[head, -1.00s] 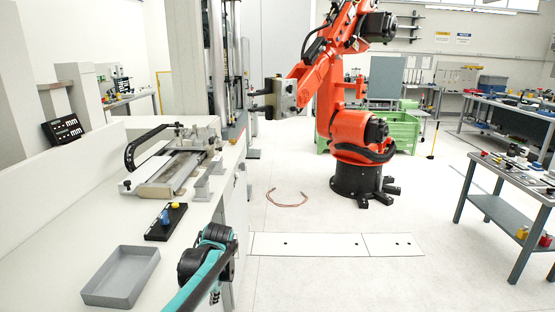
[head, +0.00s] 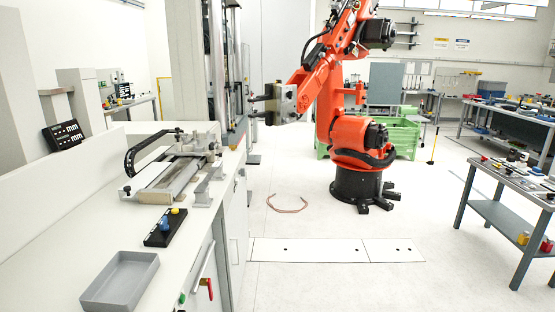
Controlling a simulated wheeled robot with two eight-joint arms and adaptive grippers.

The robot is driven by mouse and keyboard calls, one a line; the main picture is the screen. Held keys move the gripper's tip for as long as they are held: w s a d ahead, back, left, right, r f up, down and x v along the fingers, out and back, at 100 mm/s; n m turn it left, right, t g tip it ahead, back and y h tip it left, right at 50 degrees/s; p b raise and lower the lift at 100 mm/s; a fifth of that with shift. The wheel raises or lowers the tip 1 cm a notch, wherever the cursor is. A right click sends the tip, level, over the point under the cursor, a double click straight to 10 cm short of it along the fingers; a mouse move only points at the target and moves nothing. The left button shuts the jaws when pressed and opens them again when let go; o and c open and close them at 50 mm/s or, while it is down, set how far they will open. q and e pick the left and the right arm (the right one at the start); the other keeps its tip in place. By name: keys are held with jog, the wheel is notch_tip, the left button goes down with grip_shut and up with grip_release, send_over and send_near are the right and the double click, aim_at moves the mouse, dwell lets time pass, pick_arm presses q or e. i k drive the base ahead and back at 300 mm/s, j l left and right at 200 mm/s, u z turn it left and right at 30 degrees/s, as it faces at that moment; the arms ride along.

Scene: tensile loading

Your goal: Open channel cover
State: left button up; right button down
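Flat white plates (head: 308,250) lie in the floor in front of the robot base, with dark seams and small dark holes; they look like a channel cover. The longer left plate meets a shorter right plate (head: 394,250) at a seam. Both appear to lie flush with the floor. Neither of my grippers shows in the head view.
A white bench (head: 60,225) at left carries a measuring fixture (head: 172,172), a block with blue and yellow knobs (head: 165,228) and a grey tray (head: 120,280). An orange robot arm (head: 352,130) stands behind the plates. The floor around them is mostly clear; a curved copper-coloured piece (head: 288,208) lies behind.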

aim_at(142, 179)
jog(key=i+l+u, duration=0.15)
jog(key=l+u, duration=0.35)
jog(key=l, duration=0.15)
jog(key=l+u, duration=0.45)
jog(key=l, duration=0.15)
jog(key=k+l+u, duration=0.1)
jog(key=l+u, duration=0.4)
jog(key=l, duration=0.15)
